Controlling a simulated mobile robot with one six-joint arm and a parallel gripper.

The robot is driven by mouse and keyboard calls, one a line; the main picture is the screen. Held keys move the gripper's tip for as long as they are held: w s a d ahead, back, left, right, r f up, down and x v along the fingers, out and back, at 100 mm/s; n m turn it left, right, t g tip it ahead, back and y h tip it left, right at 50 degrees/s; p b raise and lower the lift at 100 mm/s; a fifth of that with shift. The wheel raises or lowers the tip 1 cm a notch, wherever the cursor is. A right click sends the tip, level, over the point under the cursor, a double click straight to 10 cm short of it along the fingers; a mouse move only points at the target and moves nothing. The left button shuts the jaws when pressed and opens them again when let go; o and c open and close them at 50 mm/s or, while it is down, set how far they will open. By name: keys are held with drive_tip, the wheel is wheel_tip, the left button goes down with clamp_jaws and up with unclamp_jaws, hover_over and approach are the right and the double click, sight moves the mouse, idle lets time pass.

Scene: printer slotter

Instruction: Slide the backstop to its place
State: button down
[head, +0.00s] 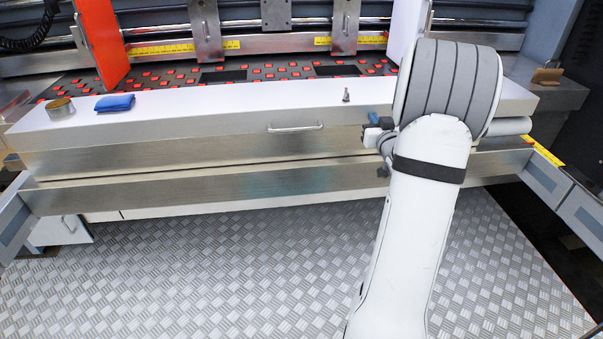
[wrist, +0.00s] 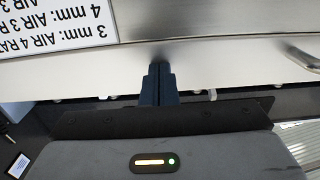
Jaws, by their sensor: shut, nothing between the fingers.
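No part is clearly marked as the backstop. Upright plates stand over the feed bed in the head view: an orange plate (head: 100,40) at left and a white plate (head: 405,24) at right, partly behind my arm. Metal brackets (head: 206,32) hang from the cross rail between them. My gripper (wrist: 160,70) shows in the wrist view with its dark blue fingers together and nothing between them. Its tips are close to a brushed metal face (wrist: 215,55); I cannot tell whether they touch. In the head view my arm hides most of the gripper.
A white ledge (head: 220,108) crosses the front, carrying a tape roll (head: 60,108), a blue cloth (head: 114,103) and a small metal piece (head: 346,95). A handle (head: 295,127) juts from its front. The checkered floor (head: 220,270) is clear. A printed label (wrist: 55,22) shows in the wrist view.

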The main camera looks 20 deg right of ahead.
drive_tip(key=shift+b+x, duration=0.3)
drive_tip(key=shift+x, duration=2)
drive_tip(key=shift+w, duration=0.15)
drive_tip(key=shift+x, duration=3.85)
drive_tip(key=shift+b+v, duration=0.95)
drive_tip(key=shift+v, duration=0.85)
